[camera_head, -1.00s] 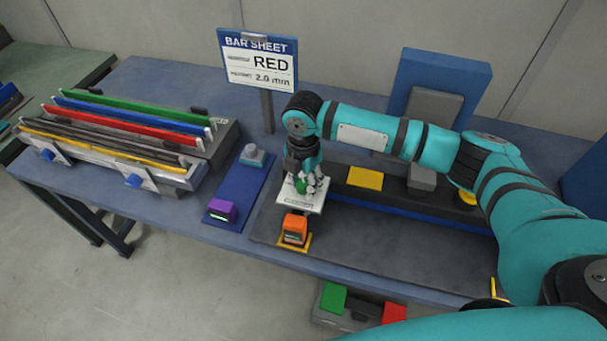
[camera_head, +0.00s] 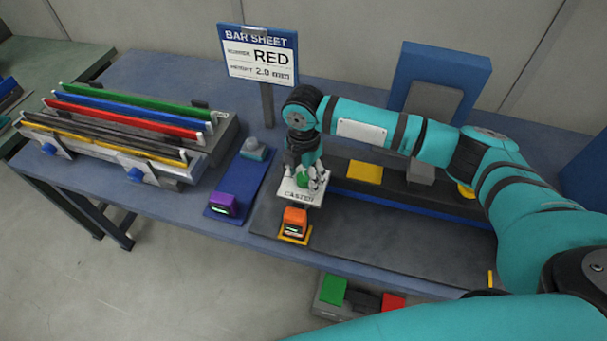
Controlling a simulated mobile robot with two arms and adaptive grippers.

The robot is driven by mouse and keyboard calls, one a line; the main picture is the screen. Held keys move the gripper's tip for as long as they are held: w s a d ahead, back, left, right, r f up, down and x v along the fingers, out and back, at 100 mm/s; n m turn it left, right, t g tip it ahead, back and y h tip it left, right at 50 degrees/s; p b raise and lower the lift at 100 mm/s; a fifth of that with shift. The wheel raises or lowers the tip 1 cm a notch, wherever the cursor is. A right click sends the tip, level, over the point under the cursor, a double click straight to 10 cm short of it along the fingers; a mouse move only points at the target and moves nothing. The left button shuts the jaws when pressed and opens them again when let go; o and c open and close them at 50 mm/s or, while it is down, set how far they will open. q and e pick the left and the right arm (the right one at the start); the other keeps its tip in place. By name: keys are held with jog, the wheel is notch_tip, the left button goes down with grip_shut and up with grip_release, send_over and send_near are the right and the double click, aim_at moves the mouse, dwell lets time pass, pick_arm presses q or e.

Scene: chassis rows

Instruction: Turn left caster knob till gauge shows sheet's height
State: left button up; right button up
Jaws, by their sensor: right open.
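The bar sheet (camera_head: 259,55) stands upright at the back and reads RED, height 2.0 mm. A white plate marked CASTER (camera_head: 301,196) carries a green knob (camera_head: 303,180). My right gripper (camera_head: 311,181) points down at the knob with its fingers open around or beside it; I cannot tell whether they touch it. An orange gauge (camera_head: 294,218) sits on a yellow base just in front of the plate; its reading is too small to make out. My left gripper is not in view.
A rack at the left holds green, blue, red, black and yellow bars (camera_head: 150,121). A purple gauge (camera_head: 223,203) stands on a blue mat (camera_head: 247,177). A yellow block (camera_head: 365,172) lies on the dark fixture right of the plate. The dark mat (camera_head: 400,245) in front is clear.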

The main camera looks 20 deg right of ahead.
aim_at(303, 177)
notch_tip(303, 177, up, 12)
dwell(0.6)
jog(key=shift+f, duration=0.1)
